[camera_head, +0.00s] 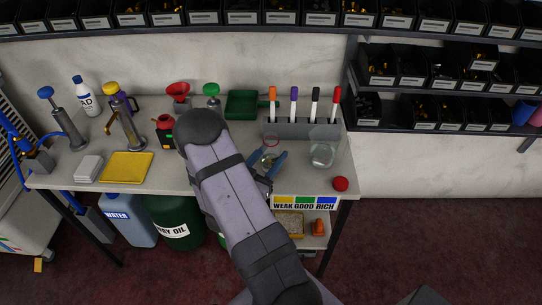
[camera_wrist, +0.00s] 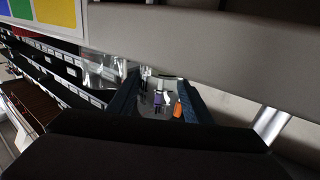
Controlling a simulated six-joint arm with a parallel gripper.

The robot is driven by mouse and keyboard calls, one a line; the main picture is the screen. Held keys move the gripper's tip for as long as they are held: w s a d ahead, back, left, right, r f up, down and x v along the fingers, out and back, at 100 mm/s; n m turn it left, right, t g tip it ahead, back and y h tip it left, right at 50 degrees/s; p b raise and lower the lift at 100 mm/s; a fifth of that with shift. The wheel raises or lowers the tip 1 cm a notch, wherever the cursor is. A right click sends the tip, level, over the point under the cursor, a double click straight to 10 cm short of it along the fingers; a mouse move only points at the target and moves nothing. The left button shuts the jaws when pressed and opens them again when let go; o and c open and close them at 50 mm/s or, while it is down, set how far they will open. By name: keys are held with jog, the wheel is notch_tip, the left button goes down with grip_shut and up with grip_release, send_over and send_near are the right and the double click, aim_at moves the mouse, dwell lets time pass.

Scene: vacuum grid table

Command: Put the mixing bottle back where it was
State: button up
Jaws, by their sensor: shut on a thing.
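My gripper (camera_head: 266,165) is low over the right part of the workbench, its blue fingers closed around a clear thing with a thin red ring at its top (camera_head: 272,140). I take this to be the mixing bottle; its lower part is partly hidden by my fingers and arm. I cannot tell whether the bottle touches the bench.
A clear jar (camera_head: 322,155) stands close to the right, with a red cap (camera_head: 340,184) near the bench edge. A marker rack (camera_head: 300,130) stands behind. A WEAK/GOOD/RICH sign (camera_head: 303,202) is on the front edge. Pump bottles (camera_head: 128,130) and a yellow pad (camera_head: 128,167) are left.

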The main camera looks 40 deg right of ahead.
jog(key=shift+f, duration=0.25)
jog(key=shift+f, duration=0.15)
jog(key=o, duration=1.2)
jog(key=shift+a+r, duration=0.1)
jog(key=shift+r, duration=0.1)
jog(key=b+v, duration=0.1)
jog(key=v, duration=1)
jog(key=shift+a+b, duration=0.3)
jog(key=shift+a, duration=0.1)
jog(key=shift+s, duration=0.15)
